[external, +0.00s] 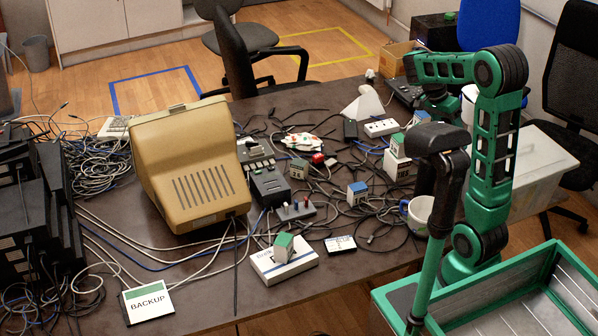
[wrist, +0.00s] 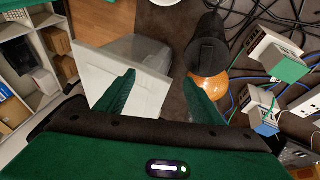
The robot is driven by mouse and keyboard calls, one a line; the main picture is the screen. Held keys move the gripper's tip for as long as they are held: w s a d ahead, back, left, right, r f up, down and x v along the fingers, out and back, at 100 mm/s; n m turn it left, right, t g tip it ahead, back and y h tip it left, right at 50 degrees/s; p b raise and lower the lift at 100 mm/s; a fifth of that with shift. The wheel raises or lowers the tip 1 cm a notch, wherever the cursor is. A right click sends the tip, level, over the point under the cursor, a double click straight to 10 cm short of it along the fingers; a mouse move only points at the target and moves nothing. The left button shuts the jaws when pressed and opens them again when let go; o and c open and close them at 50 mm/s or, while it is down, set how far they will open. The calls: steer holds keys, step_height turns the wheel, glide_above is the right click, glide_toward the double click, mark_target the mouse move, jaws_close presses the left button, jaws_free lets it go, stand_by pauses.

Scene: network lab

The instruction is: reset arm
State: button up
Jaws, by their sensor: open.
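My arm is green and black. It rises at the right of the external view, bends at a high elbow and reaches left over the far right part of the table (external: 345,262). My gripper (wrist: 160,78) is open in the wrist view, its two green fingers wide apart with nothing held between them. Behind the fingers are a pale box-like surface on the left and the dark tabletop. In the external view the gripper's fingers are not clear behind my arm.
A black cylinder (wrist: 207,45) and an orange rounded object (wrist: 213,86) are near the right finger in the wrist view. A beige monitor (external: 190,165), tangled cables, a white mug (external: 418,213) and small boxes crowd the table. A white bin (external: 530,165) stands at right.

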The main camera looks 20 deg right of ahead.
steer(key=s+a+n+t+y, duration=0.1)
steer(key=s+a+n+y, duration=0.1)
steer(key=s+a+n, duration=0.25)
steer(key=s+d+f+n+t+y, duration=0.1)
steer(key=s+f+n, duration=0.1)
steer(key=s, duration=0.5)
steer(key=s+f+n+y, duration=0.1)
steer(key=s+f+n, duration=0.2)
steer(key=s, duration=0.3)
steer(key=shift+s+d+t, duration=0.4)
